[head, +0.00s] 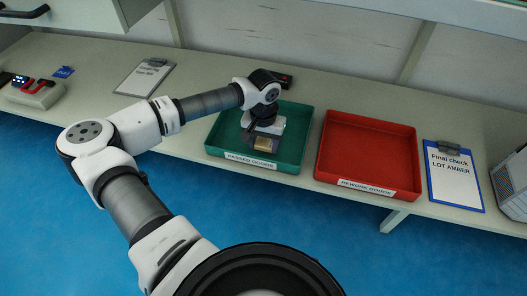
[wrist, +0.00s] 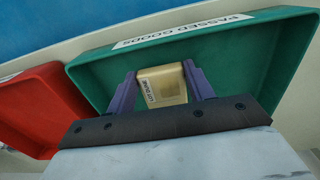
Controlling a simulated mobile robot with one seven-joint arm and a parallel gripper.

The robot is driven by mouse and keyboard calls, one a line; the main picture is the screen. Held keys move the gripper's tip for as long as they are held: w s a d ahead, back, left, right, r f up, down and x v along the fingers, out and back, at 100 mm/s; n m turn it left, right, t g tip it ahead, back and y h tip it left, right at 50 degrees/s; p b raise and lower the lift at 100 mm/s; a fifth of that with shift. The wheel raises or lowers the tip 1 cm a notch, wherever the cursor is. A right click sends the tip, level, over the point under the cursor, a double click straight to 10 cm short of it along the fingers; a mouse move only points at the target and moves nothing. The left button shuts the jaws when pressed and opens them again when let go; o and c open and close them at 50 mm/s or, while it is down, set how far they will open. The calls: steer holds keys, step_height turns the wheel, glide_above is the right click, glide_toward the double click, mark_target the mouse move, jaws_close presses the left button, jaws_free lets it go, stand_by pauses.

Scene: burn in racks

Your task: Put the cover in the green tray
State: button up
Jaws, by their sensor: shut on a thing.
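The cover (wrist: 163,85) is a small tan-yellow block with a printed white label on one side. In the wrist view it sits between the two purple fingers of my gripper (wrist: 163,88), which is shut on it. In the head view the cover (head: 264,144) shows below my gripper (head: 265,140), over the front half of the green tray (head: 292,160). The tray's front label reads "PASSED GOODS". The green tray (wrist: 110,73) fills much of the wrist view behind the cover. I cannot tell whether the cover touches the tray floor.
A red tray (head: 368,152) labelled "REWORK GOODS" stands right of the green one. A blue clipboard (head: 453,176) reading "Final Check LOT AMBER" lies farther right. Another clipboard (head: 146,77) and a grey device (head: 36,93) lie left.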

steer(key=shift+f+b, duration=0.45)
steer(key=shift+f, duration=1.2)
steer(key=shift+f, duration=0.1)
steer(key=shift+f, duration=0.15)
steer(key=o, duration=1)
steer(key=shift+o, duration=0.2)
step_height(320, 180, up, 12)
steer(key=p, duration=0.5)
steer(key=shift+r, duration=0.25)
